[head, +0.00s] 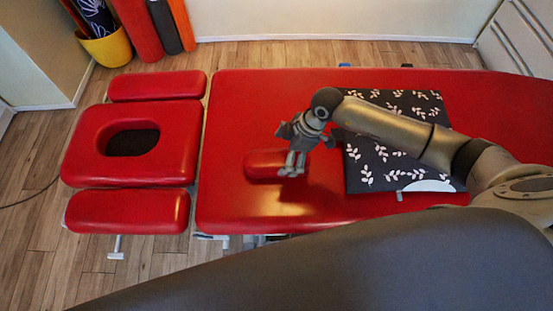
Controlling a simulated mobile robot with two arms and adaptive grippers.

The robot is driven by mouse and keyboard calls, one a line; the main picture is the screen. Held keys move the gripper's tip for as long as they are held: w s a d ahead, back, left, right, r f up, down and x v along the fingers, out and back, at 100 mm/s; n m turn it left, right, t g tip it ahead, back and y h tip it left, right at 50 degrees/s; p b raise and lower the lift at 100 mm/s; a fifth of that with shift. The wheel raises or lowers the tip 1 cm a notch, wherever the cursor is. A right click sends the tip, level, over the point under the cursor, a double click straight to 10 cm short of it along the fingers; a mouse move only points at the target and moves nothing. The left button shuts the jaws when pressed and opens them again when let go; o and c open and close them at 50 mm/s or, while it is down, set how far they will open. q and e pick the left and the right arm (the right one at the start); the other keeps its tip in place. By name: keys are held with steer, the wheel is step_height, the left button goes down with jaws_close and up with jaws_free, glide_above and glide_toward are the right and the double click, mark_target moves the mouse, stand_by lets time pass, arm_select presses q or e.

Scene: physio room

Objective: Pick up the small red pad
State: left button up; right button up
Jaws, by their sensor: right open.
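The small red pad (261,166) lies on the red top of the treatment table (245,115), left of a dark patterned cloth. My right gripper (292,172) is over the right part of the pad, pointing down, with its jaws open. It hides part of the pad's right side. I cannot tell whether the fingertips touch the pad or are above it. My left gripper is not in the view.
The dark cloth with white leaves (395,105) lies under my right arm. The red headrest (180,142) with its face hole is at the left, with side cushions. A yellow bucket (108,47) and rolled mats (138,28) stand at the back left.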

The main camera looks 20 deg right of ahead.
mark_target(280, 158)
steer(key=shift+w+a+f, duration=0.15)
steer(key=shift+a+f, duration=0.1)
steer(key=shift+f, duration=0.4)
steer(key=shift+w+a+f, duration=0.1)
steer(key=shift+a+f, duration=0.05)
steer(key=shift+f, duration=0.2)
steer(key=p+x, duration=0.1)
steer(key=x, duration=0.2)
steer(key=shift+f, duration=0.15)
steer(key=shift+w+a+f, duration=0.1)
steer(key=shift+w+f, duration=0.05)
steer(key=shift+f, duration=0.35)
steer(key=c, duration=1.1)
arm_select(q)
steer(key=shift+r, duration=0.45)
arm_select(e)
steer(key=shift+c, duration=0.5)
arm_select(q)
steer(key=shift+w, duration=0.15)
arm_select(e)
steer(key=shift+r, duration=0.1)
